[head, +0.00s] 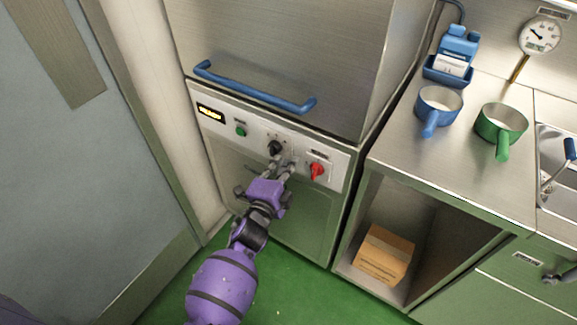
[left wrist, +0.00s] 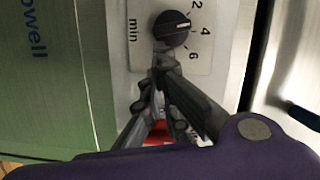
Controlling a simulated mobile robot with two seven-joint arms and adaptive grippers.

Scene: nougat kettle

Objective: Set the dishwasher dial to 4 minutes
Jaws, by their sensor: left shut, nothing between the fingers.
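The dishwasher (head: 318,217) has a front control panel below its blue handle. The black dial (head: 275,148) is on this panel; in the left wrist view the dial (left wrist: 171,29) shows close up, beside the printed numbers 2, 4 and 6 and "min". Its white mark points toward the 4 side, perhaps slightly toward 2; the exact setting is hard to tell. My left gripper (head: 284,163) is shut and empty, with its fingertips close to the panel just beside the dial. Whether they touch the dial or panel, I cannot tell. My right gripper is not in view.
A red knob (head: 317,171) is right of the fingers, and a green button (head: 241,131) and lit display (head: 211,113) are to the left. The blue handle bar (head: 255,91) juts out above. A counter with a blue pot (head: 428,116) and green pot (head: 486,128) stands right.

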